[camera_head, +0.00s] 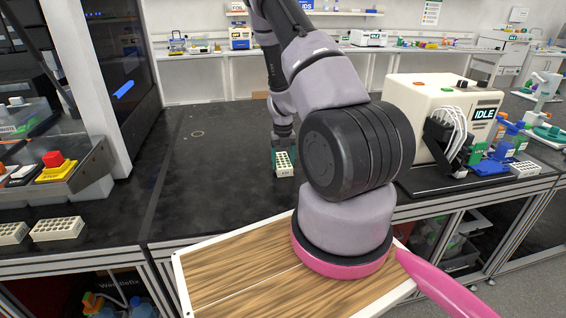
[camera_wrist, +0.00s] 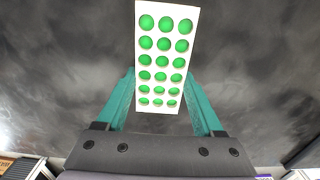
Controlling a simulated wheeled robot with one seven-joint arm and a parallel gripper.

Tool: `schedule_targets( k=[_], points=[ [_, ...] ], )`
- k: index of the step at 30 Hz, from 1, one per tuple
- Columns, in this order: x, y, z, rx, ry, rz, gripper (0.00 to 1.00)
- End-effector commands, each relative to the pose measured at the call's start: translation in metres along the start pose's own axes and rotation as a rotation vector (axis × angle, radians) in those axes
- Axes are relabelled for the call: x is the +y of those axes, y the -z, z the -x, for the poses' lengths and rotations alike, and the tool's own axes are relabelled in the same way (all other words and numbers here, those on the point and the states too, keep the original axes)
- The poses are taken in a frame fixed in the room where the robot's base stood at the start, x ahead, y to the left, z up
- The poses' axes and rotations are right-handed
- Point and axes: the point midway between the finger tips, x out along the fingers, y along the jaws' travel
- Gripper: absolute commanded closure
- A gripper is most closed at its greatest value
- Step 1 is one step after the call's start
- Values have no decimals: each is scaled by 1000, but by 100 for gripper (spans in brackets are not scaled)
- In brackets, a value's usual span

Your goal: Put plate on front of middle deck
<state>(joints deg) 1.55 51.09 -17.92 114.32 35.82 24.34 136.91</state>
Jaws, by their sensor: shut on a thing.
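A small white plate with several round wells (camera_head: 285,170) is between the teal fingers of my gripper (camera_head: 284,157), over the black bench in the middle of the head view. In the wrist view the plate (camera_wrist: 162,62) shows green wells and stands out beyond the fingertips, with one finger on each side, so my gripper (camera_wrist: 160,95) is shut on it. I cannot tell whether the plate touches the bench. Which surface is the middle deck is not clear; the black bench top (camera_head: 215,150) lies in the middle.
An instrument with a red button block (camera_head: 53,160) stands at left, with two white plates (camera_head: 57,229) on the bench before it. A cream machine marked IDLE (camera_head: 415,100) stands at right, with another white plate (camera_head: 524,170) near it. The bench left of my gripper is clear.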

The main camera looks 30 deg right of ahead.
Motion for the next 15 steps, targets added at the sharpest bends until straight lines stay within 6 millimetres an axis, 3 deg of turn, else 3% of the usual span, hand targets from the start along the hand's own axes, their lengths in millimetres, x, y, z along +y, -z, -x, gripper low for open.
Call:
schedule_targets(
  k=[6,7,9,15],
  points=[
    [0,0,-3,1,0,1,85],
    [0,0,-2,0,0,1,24],
    [0,0,-2,0,0,1,1],
    [0,0,-2,0,0,1,1]
  ],
)
